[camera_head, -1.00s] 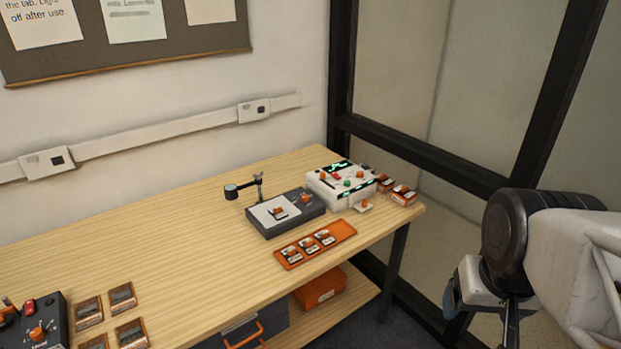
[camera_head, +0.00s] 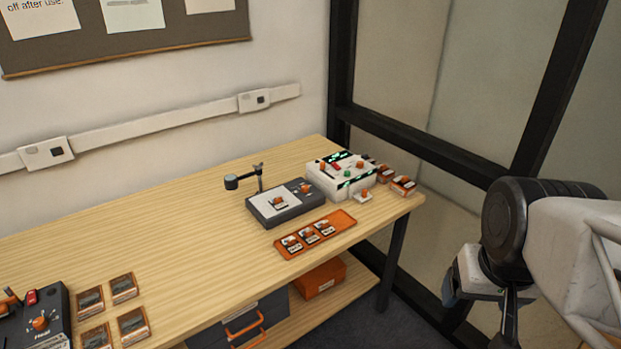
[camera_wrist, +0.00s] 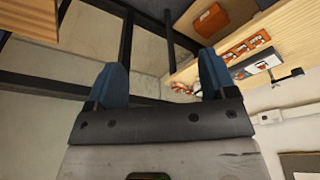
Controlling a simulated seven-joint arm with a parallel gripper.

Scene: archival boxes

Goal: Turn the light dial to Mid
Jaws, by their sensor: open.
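A dark grey box with a pale panel (camera_head: 266,209) stands on the table in the head view. An orange knob (camera_head: 305,188) sits on its right part, and a small lamp (camera_head: 240,181) on a stand rises behind it. A white device (camera_head: 340,186) with green displays and several coloured knobs stands just right of it. Dial markings are too small to read, so I cannot tell which knob is the light dial. My gripper (camera_wrist: 163,68) is open and empty in the wrist view, its blue fingers apart. It is off the table's right end, well away from the knobs.
An orange tray (camera_head: 284,254) with several small items lies in front of the grey box. Small orange-sided boxes (camera_head: 403,186) stand at the table's right end. A dark control box (camera_head: 52,334) is at the near left. The table's middle (camera_head: 170,240) is clear.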

